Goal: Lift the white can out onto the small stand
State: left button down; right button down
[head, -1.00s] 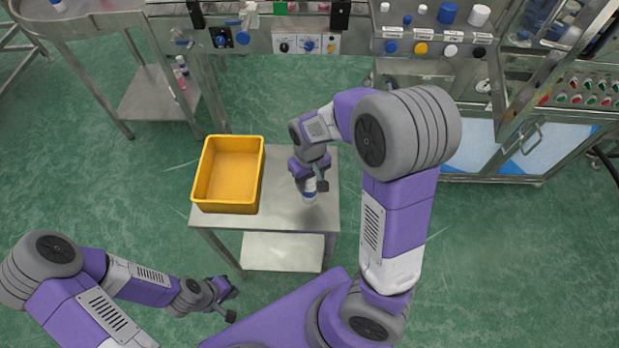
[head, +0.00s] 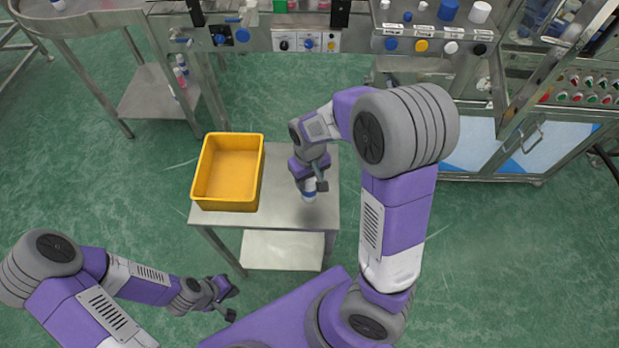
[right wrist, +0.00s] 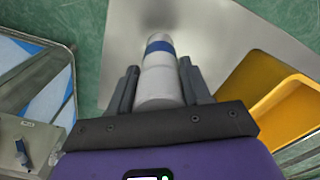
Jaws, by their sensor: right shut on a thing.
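The white can (head: 309,188) with a blue band is between the fingers of my right gripper (head: 311,180), over the right part of the small steel stand (head: 275,213). In the right wrist view the can (right wrist: 160,82) lies between both fingers of the right gripper (right wrist: 158,92), which is shut on it. Whether its base touches the stand top I cannot tell. My left gripper (head: 230,301) is empty, low at the left of the stand, with its fingers apart.
A yellow bin (head: 228,172), empty inside, sits on the stand's left part and shows in the right wrist view (right wrist: 275,95). A steel bench with knobs (head: 290,42) runs along the back. A round-topped table (head: 75,25) stands back left. Green floor surrounds the stand.

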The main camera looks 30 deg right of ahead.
jog(key=shift+f, duration=0.1)
jog(key=shift+c, duration=2.2)
grip_release()
notch_tip(320, 180, up, 8)
jog(key=p, duration=0.3)
jog(key=shift+f, duration=0.2)
jog(key=shift+s+f, duration=0.1)
